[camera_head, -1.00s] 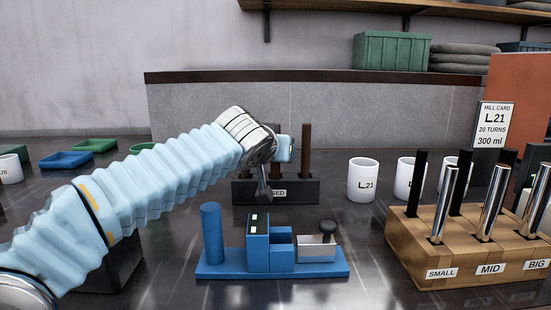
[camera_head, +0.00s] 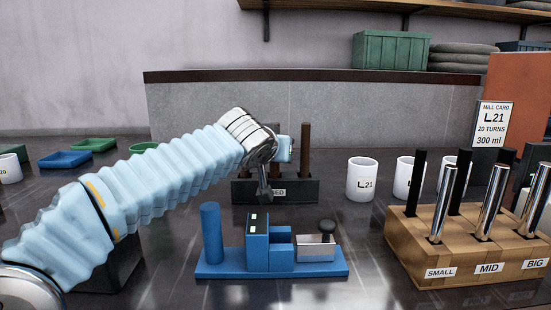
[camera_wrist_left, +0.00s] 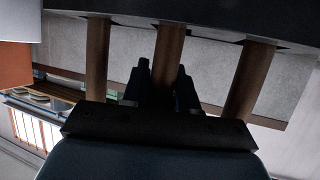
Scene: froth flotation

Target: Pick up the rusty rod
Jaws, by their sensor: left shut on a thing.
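A black holder labelled "...SED" (camera_head: 305,193) stands behind the blue device in the head view. A rusty brown rod (camera_head: 306,148) stands upright at its right end; my left arm hides much of the rest. In the left wrist view, three rusty rods stand in a row: one left (camera_wrist_left: 97,60), one middle (camera_wrist_left: 168,55), one right (camera_wrist_left: 248,80). My left gripper (camera_wrist_left: 162,88) has a finger on each side of the middle rod and is shut on it. This gripper also shows at the holder in the head view (camera_head: 282,160). My right gripper is not in view.
A blue device (camera_head: 225,270) stands in front of the holder. A wooden rack (camera_head: 450,262) with shiny and dark rods is at right. White cups (camera_head: 362,180) stand behind it. Blue (camera_head: 65,159) and green trays (camera_head: 94,145) lie at left.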

